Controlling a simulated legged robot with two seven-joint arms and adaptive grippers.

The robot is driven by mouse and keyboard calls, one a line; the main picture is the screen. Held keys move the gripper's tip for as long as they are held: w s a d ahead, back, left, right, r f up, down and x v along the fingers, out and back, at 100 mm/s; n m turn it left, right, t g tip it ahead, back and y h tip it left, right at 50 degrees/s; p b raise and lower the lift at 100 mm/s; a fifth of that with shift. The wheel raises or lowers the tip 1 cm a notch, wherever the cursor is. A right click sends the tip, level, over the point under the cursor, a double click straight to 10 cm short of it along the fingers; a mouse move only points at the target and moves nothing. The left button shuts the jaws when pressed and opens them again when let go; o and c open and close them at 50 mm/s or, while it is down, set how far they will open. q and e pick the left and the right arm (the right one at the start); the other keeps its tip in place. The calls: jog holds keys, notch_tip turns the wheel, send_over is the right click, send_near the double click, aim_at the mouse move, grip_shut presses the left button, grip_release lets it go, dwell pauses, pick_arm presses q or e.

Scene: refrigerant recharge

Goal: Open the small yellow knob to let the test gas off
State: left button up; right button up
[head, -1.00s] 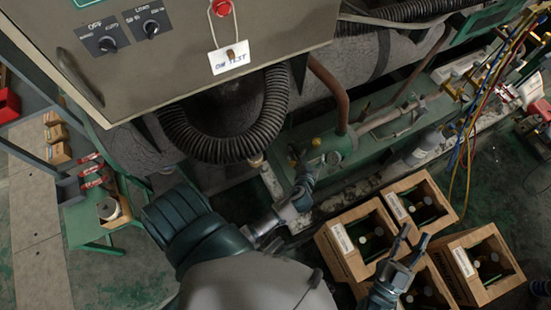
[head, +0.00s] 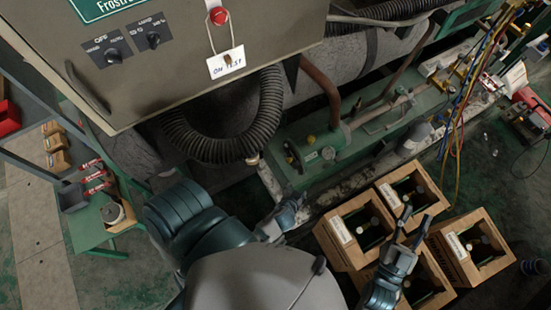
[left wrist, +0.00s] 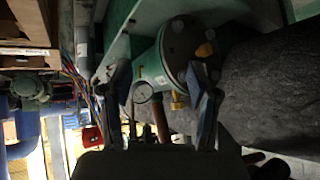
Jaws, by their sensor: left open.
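The small yellow knob (head: 311,139) is on the green vessel (head: 340,140) beneath the grey control cabinet, beside a round gauge (head: 328,153). In the left wrist view a yellow knob (left wrist: 204,50) shows on the vessel's dark flanged end, close to the right finger. A brass-yellow fitting (left wrist: 178,101) is lower, and the gauge (left wrist: 143,93) shows between the fingers. My left gripper (head: 292,207) is in front of and below the vessel, apart from the knob. Its spread fingers (left wrist: 160,78) are empty. My right gripper (head: 411,226) is open above the wooden crates, with nothing between its fingers.
The control cabinet (head: 190,60) overhangs at upper left, with a black corrugated hose (head: 265,125) below it. Wooden crates with bottles (head: 350,258) stand on the floor at right. Coloured hoses (head: 468,85) hang at upper right. A green side table (head: 85,225) is at left.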

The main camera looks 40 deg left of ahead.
pick_arm(q)
jog(key=s+a+f+m+g+h+p, duration=0.1)
jog(key=s+f+g, duration=0.3)
jog(key=s+f, duration=0.5)
jog(key=shift+s+f+m+h+p, duration=0.3)
jog(key=shift+s+m+h+p, duration=0.2)
jog(key=shift+m+p, duration=0.3)
pick_arm(e)
jog(key=shift+r, duration=1.9)
